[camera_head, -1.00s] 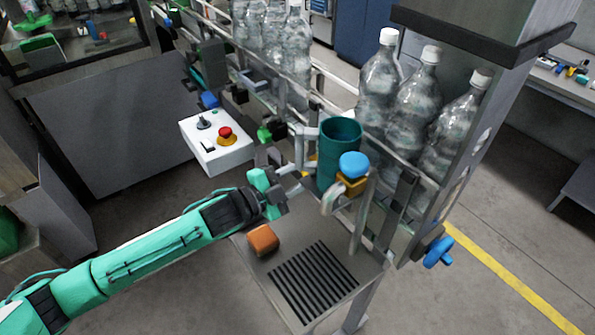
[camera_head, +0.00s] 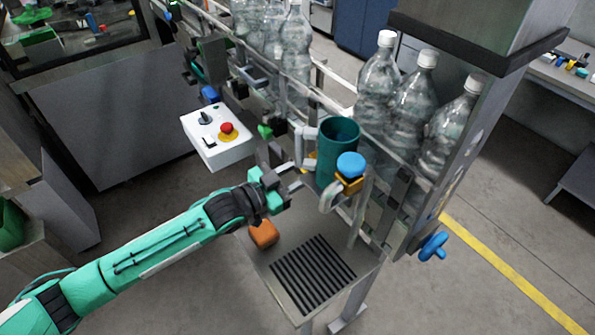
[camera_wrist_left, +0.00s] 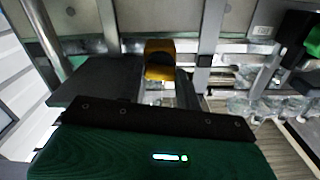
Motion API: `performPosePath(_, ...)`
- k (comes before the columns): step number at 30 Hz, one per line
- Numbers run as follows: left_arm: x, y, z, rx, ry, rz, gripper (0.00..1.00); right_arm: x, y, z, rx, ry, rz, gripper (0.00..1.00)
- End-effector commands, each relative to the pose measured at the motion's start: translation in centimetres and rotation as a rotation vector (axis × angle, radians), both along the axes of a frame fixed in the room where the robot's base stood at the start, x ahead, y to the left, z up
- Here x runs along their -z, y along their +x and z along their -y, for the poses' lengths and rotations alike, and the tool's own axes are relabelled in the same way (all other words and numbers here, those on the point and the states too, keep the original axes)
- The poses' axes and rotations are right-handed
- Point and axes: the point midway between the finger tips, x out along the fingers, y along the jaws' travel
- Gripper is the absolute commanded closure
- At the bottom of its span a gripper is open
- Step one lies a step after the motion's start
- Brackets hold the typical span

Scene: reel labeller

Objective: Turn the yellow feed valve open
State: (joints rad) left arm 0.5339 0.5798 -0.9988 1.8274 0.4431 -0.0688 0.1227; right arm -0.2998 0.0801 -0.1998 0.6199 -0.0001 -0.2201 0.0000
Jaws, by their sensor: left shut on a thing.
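The yellow feed valve handle (camera_wrist_left: 160,60) shows in the left wrist view, just past and between the fingers. My left gripper (camera_head: 292,183) reaches in from the left in the head view, at the pipework beside the dark green cup (camera_head: 337,150). It is shut on the yellow handle, whose lower part the dark fingers hide in the left wrist view. In the head view the gripper and pipes hide the grip. A blue round knob (camera_head: 351,165) on a yellow-orange body (camera_head: 349,184) stands right of the gripper. My right gripper is not in view.
A white control box (camera_head: 217,140) with a red button stands left of the pipes. Clear bottles (camera_head: 415,105) stand behind the rails. A blue handwheel (camera_head: 433,246) is at right.

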Motion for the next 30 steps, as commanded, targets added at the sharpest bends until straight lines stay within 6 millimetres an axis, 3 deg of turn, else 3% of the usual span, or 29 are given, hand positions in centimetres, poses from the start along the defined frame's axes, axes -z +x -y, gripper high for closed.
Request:
performPosePath(21,0.18,-0.05,0.0,-0.001,-0.04,-0.06,0.89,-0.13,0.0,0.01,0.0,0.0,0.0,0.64)
performPosePath(22,0.18,-0.04,-0.01,-0.001,-0.04,-0.06,0.6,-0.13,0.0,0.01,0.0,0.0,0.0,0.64)
performPosePath(24,0.16,-0.04,0.0,-0.001,-0.04,-0.06,0.46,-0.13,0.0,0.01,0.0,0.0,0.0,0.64)
performPosePath(30,0.07,-0.02,-0.01,0.0,-0.041,-0.058,0.44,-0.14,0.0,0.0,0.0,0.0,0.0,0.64)
